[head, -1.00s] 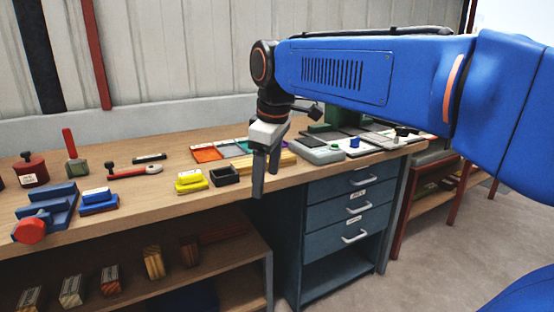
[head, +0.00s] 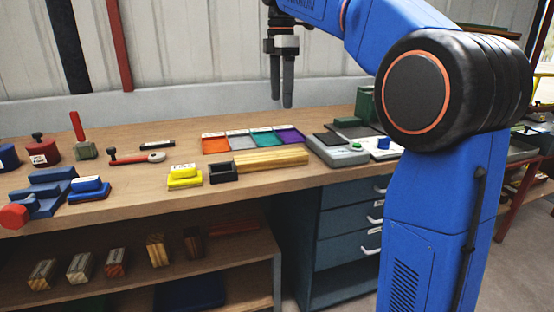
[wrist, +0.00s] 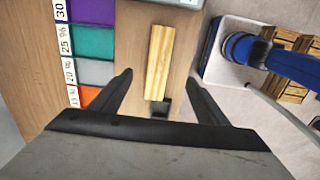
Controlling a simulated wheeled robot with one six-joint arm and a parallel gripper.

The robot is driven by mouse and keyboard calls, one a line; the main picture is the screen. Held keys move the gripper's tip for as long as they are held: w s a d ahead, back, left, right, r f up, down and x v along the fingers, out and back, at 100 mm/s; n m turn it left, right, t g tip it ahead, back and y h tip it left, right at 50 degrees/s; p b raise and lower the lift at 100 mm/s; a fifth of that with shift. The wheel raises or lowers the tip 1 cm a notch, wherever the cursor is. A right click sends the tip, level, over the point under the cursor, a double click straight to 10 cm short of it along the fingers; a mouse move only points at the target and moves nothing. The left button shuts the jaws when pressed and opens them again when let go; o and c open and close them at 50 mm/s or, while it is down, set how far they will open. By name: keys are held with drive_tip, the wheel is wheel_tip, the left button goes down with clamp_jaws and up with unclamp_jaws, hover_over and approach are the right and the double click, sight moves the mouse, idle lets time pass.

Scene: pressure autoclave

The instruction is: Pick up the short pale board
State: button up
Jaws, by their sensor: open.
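In the wrist view the board (wrist: 159,58) shows upright in the picture, between my finger lines. My gripper (head: 281,102) is open and empty, pointing down above the bench. It is well clear of the board. In the wrist view its two fingers (wrist: 160,77) are spread wide on either side of the board's image.
A small dark box (head: 222,172) and a yellow block (head: 184,177) stand left of the board. Several coloured trays (head: 241,141) lie behind it. Bare bench lies in front.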

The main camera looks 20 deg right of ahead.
sight(281, 154)
wheel_tip(281, 154, down, 17)
drive_tip(key=shift+w+d+r, duration=0.1)
idle(0.7)
drive_tip(key=shift+c, duration=0.6)
drive_tip(key=c, duration=1.2)
drive_tip(key=shift+o, duration=0.2)
